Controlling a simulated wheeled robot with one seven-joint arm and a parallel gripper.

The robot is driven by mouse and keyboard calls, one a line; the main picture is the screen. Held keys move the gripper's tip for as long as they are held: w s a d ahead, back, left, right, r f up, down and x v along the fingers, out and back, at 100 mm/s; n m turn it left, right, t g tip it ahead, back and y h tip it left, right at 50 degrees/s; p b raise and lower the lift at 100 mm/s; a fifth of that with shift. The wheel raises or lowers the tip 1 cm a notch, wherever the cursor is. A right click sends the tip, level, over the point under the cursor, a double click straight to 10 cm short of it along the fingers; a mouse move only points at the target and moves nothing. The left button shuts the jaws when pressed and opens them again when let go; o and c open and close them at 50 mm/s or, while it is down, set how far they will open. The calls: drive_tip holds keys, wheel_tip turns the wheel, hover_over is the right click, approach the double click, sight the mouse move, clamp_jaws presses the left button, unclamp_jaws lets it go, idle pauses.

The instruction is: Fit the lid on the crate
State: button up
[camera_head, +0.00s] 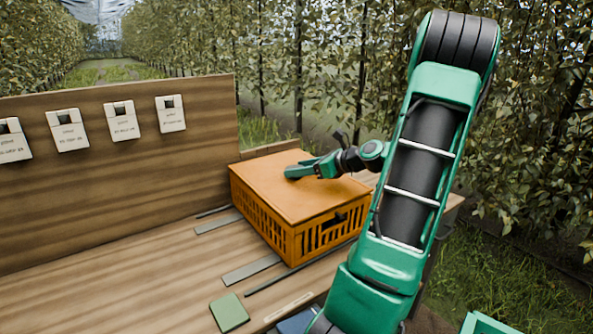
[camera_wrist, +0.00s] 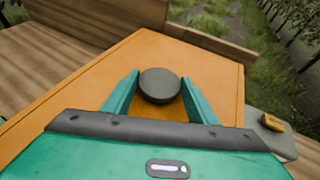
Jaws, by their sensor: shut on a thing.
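The orange slatted crate (camera_head: 299,243) stands on the wooden bench. The flat orange lid (camera_head: 262,179) lies over the crate's top and looks about level with its rim; I cannot tell whether every edge is seated. In the wrist view the lid (camera_wrist: 95,72) fills the middle, with a round dark knob (camera_wrist: 159,84) on it. My gripper (camera_head: 292,172) is low over the lid. In the wrist view its two green fingers (camera_wrist: 159,92) stand on either side of the knob and are shut on it. In the head view the knob is hidden by the gripper.
The wooden bench (camera_head: 150,270) has free room left of the crate. A wooden back panel (camera_head: 120,170) carries several white cards. Grey strips (camera_head: 250,270) and a green block (camera_head: 229,312) lie in front. In the wrist view an orange-marked grey item (camera_wrist: 273,123) is right of the lid.

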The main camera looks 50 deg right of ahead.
drive_tip(key=shift+f, duration=0.4)
drive_tip(key=o, duration=1)
drive_tip(key=shift+v, duration=5.3)
drive_tip(key=shift+s, duration=0.25)
